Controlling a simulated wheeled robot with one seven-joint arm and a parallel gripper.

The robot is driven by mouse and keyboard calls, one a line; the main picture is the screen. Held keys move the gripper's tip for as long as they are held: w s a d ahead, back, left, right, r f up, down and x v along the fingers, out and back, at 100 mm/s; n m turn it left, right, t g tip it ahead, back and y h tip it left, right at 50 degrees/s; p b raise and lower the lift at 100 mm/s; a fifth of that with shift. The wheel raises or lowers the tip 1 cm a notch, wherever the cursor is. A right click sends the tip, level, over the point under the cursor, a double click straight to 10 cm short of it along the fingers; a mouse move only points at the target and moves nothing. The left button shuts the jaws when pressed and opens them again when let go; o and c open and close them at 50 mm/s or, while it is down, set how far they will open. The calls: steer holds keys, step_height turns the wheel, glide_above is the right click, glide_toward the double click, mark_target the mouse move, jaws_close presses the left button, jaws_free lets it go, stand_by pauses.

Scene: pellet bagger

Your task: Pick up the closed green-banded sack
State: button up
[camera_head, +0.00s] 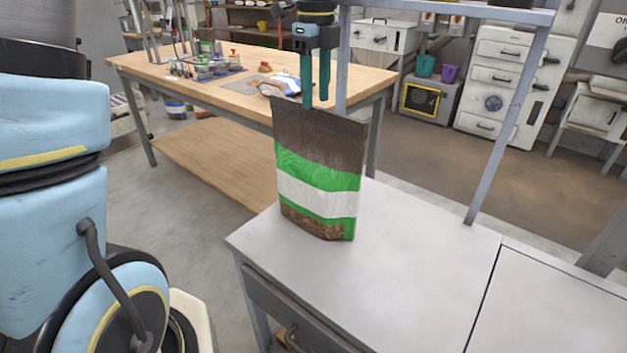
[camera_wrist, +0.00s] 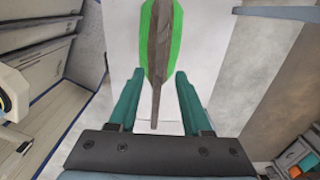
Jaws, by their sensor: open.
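The green-banded sack (camera_head: 317,185) stands upright near the left end of the white table (camera_head: 420,250). It is brown with green and white bands, and its top looks flat and pressed together. My gripper (camera_head: 315,100) points down at the sack's top edge, with its fingers open. In the wrist view the sack (camera_wrist: 159,50) is seen from above as a narrow brown ridge with green sides. The near end of that ridge lies between the two open fingers of my gripper (camera_wrist: 160,73), with a gap on each side. I cannot tell how far below the fingertips it is.
Grey frame posts (camera_head: 508,115) rise from the white table. A wooden workbench (camera_head: 220,65) with parts and a bag stands behind. A light-blue machine (camera_head: 50,190) fills the left side. The white table is bare right of the sack.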

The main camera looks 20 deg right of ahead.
mark_target(314, 120)
steer(key=shift+w+a+f+p, duration=0.15)
steer(key=shift+f+p, duration=0.25)
steer(key=shift+f, duration=1.85)
jaws_close()
steer(key=shift+r, duration=0.1)
